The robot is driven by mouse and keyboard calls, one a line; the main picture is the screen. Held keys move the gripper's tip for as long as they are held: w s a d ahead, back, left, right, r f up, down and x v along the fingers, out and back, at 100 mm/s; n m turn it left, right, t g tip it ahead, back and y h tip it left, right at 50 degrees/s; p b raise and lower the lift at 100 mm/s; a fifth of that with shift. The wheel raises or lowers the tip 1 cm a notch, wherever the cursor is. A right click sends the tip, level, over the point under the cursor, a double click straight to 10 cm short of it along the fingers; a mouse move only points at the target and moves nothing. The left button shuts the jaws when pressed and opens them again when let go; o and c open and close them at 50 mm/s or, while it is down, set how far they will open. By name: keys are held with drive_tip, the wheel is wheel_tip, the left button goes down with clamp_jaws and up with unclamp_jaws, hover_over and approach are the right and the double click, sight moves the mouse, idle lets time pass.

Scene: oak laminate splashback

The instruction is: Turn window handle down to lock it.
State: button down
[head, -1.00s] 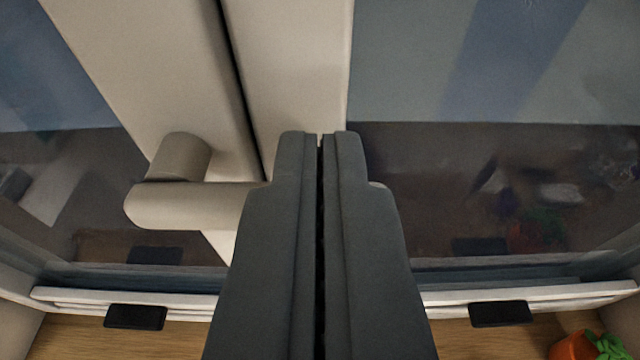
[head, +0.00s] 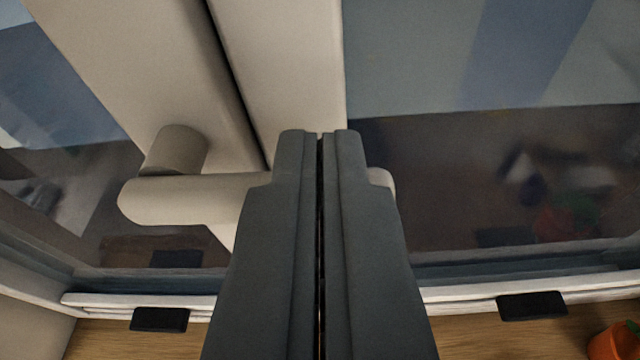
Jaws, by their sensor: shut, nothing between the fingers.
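The window handle (head: 190,200) is a beige rounded bar on a short round post (head: 175,150), left of centre. It lies about level in the picture and runs to the right behind my gripper. Its far tip shows just right of my fingers. My gripper (head: 320,136) is shut and empty, its dark fingers pressed together in front of the handle bar. The fingers hide the middle of the bar; I cannot tell whether they touch it. The beige window frame (head: 290,70) rises behind, with a dark seam down it.
Glass panes lie left and right (head: 490,180) of the frame. A white sill rail (head: 450,293) with two black blocks (head: 160,319) (head: 532,305) runs along the bottom. Below is a wooden surface (head: 110,340). An orange pot (head: 612,343) stands at the lower right.

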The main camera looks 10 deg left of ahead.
drive_tip(key=a+f+m+t+y, duration=0.2)
drive_tip(key=f+m, duration=0.6)
drive_tip(key=m, duration=0.5)
drive_tip(key=shift+a+f+y, duration=0.15)
drive_tip(key=shift+a+y, duration=0.5)
drive_tip(key=shift+y, duration=0.45)
drive_tip(key=shift+a+f, duration=0.1)
drive_tip(key=shift+a, duration=0.05)
